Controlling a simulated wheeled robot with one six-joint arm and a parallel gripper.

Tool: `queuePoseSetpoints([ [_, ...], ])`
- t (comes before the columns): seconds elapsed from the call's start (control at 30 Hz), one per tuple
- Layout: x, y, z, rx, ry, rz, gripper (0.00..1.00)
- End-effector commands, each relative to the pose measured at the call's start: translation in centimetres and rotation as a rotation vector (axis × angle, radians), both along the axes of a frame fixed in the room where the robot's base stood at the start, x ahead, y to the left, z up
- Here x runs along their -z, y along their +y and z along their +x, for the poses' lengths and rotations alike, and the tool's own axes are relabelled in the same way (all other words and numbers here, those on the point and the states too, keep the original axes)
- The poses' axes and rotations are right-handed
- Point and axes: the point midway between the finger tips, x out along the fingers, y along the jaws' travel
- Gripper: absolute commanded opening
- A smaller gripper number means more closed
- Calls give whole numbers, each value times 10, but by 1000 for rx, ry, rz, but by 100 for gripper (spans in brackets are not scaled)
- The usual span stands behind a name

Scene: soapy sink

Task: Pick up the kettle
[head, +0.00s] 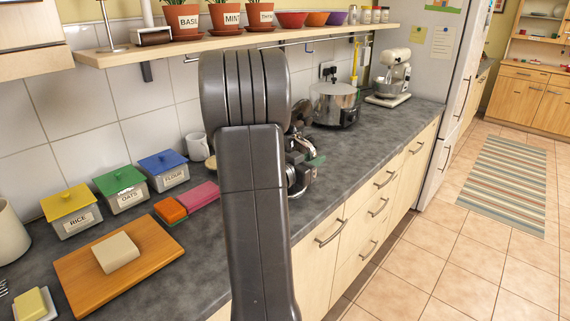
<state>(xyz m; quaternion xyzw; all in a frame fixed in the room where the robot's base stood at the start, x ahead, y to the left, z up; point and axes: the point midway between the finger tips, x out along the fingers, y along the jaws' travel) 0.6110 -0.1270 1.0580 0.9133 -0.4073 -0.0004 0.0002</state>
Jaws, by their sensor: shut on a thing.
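My gripper (303,167) shows only in part at the right of my arm, above the dark counter. My own arm hides most of it. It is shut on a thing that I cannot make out. A small green piece (318,160) shows beside it, and I cannot tell what it belongs to. Dark and shiny shapes show just above the gripper, partly behind my arm. I cannot make out a clear kettle; it may be hidden by the arm.
A large steel pot (333,103) and a stand mixer (391,78) stand farther back on the counter. A white mug (196,147), lidded jars (163,171), sponges (170,210) and a wooden board (160,252) are at left. A shelf (235,43) with potted herbs hangs above.

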Motion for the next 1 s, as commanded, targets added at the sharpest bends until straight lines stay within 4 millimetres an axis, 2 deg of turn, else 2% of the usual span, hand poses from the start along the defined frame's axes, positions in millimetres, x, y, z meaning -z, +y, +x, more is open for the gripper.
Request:
queuePoseSetpoints([
  [0.43,-4,0,1,0,-11,2,0],
  [0.57,-11,0,1,0,-13,1,0],
  [0.67,-23,0,1,1,-14,1,0],
  [1.0,-82,0,0,1,-14,2,0],
])
